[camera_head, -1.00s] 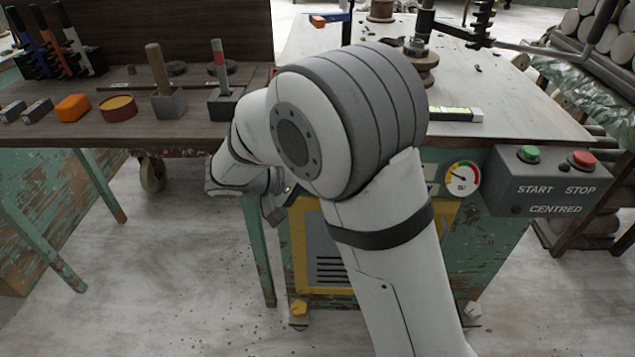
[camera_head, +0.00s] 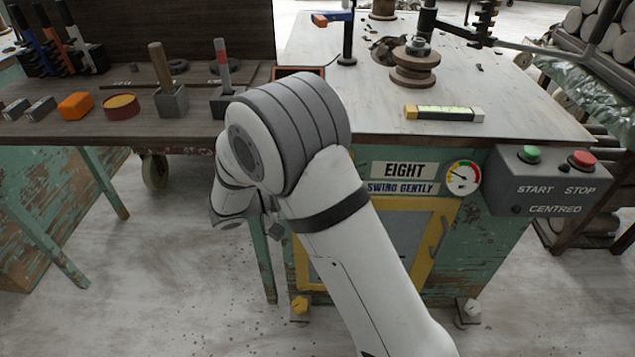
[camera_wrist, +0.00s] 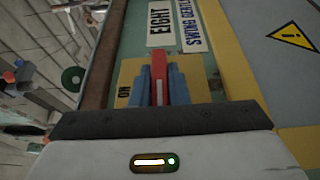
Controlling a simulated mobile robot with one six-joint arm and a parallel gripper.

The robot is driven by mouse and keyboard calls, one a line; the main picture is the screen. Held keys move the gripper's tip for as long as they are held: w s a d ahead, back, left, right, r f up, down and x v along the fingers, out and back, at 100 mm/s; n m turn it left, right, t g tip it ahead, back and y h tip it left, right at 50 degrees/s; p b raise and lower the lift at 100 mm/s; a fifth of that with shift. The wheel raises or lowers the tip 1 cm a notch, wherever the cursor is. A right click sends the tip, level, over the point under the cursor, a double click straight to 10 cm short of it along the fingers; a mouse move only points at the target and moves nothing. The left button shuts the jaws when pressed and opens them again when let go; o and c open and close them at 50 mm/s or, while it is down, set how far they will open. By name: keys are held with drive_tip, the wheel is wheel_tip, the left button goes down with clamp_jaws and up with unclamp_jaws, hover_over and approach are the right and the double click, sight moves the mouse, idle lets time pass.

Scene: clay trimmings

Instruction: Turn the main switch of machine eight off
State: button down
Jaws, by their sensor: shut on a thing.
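Machine eight is the green cabinet with worn paint (camera_head: 480,240), carrying an EIGHT plate (camera_head: 403,170) that also shows in the wrist view (camera_wrist: 159,22). In the wrist view a red switch handle (camera_wrist: 157,65) stands on a yellow plate (camera_wrist: 130,68) with the word ON at its left side. My gripper (camera_wrist: 158,78) has its blue fingers shut on the red handle, one on each side. The handle's lower part and much of the plate are hidden by the fingers. In the head view my arm hides the switch and most of the gripper.
A START/STOP box (camera_head: 548,182) and a gauge (camera_head: 463,177) sit on the machine's right front. A level (camera_head: 444,113) lies on its top. The floor in front is open.

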drive_tip(key=c, duration=1.4)
unclamp_jaws()
drive_tip(key=p+v, duration=0.2)
drive_tip(key=v, duration=0.5)
drive_tip(key=shift+a, duration=0.4)
drive_tip(key=shift+s, duration=0.15)
